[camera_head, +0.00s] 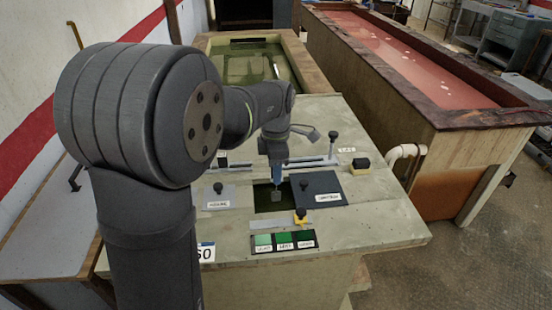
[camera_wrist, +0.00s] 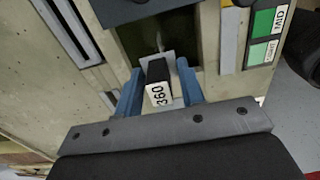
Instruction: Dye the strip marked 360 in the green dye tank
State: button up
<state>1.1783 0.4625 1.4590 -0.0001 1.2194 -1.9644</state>
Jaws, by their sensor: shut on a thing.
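My gripper (camera_head: 278,175) hangs over the workbench and points down. In the wrist view its two blue fingers (camera_wrist: 162,84) are shut on the black handle (camera_wrist: 157,72) of the strip, whose white tag reads 360. A pale grey plate, the strip's body (camera_wrist: 152,58), extends beyond the handle over the opening. In the head view the grey strip (camera_head: 277,197) shows below the fingers at the green dye tank's dark opening (camera_head: 263,206). I cannot tell whether its lower end is in the liquid. The tank's interior (camera_wrist: 182,28) looks dark green in the wrist view.
A light lid plate (camera_head: 219,203) and a dark lid plate (camera_head: 325,198) flank the opening. A shade card (camera_head: 283,241) with green patches and a yellow marker (camera_head: 300,217) lie in front. Large green and red vats (camera_head: 390,50) stand behind.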

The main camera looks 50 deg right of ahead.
aim_at(276, 192)
notch_tip(276, 192, down, 11)
jog(key=shift+f, duration=0.2)
dwell(0.5)
dwell(6.8)
